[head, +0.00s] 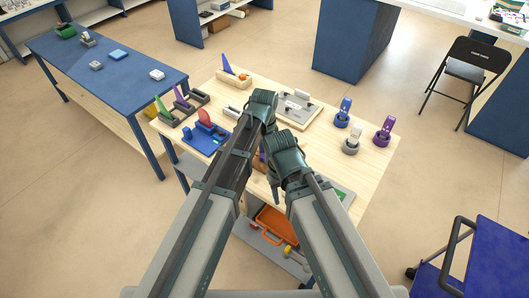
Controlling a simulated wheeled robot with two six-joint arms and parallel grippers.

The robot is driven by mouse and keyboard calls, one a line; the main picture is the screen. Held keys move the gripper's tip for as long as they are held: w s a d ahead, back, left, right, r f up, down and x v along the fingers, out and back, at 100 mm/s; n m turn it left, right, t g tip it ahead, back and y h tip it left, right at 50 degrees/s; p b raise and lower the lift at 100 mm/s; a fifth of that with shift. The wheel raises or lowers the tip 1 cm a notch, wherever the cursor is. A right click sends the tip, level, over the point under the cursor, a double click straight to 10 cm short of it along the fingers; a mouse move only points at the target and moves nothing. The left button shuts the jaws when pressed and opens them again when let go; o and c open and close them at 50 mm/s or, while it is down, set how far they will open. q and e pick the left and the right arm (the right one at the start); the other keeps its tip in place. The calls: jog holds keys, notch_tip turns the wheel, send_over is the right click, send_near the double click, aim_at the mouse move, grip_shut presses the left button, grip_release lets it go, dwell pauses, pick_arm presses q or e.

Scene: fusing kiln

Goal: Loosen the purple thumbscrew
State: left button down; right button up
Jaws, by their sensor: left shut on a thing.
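A small purple patch (262,157), which looks like the purple thumbscrew, shows between my two forearms over the wooden table. Most of it is hidden by my arms. My left gripper (264,142) is at the end of the arm from the left, turned down beside this patch. It is shut on what looks like the thumbscrew, but its fingertips are mostly hidden. My right wrist is close by on the right and covers the view. The right gripper (277,192) points down over the table, and its jaws do not show clearly.
The wooden table (365,165) holds a grey plate (297,109), a blue board with a red piece (204,118), and blue, grey and purple ring-based items (383,132) at right. A blue bench (125,75) stands at left. An orange tray (277,226) lies on the lower shelf.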

pick_arm(q)
jog(key=n, duration=0.6)
jog(key=shift+n, duration=0.3)
jog(key=n, duration=1.1)
jog(key=shift+s+n, duration=0.1)
jog(key=shift+n, duration=0.2)
jog(key=n, duration=0.5)
jog(key=shift+n, duration=0.4)
jog(key=shift+c, duration=2.2)
grip_release()
pick_arm(e)
jog(key=shift+r, duration=0.1)
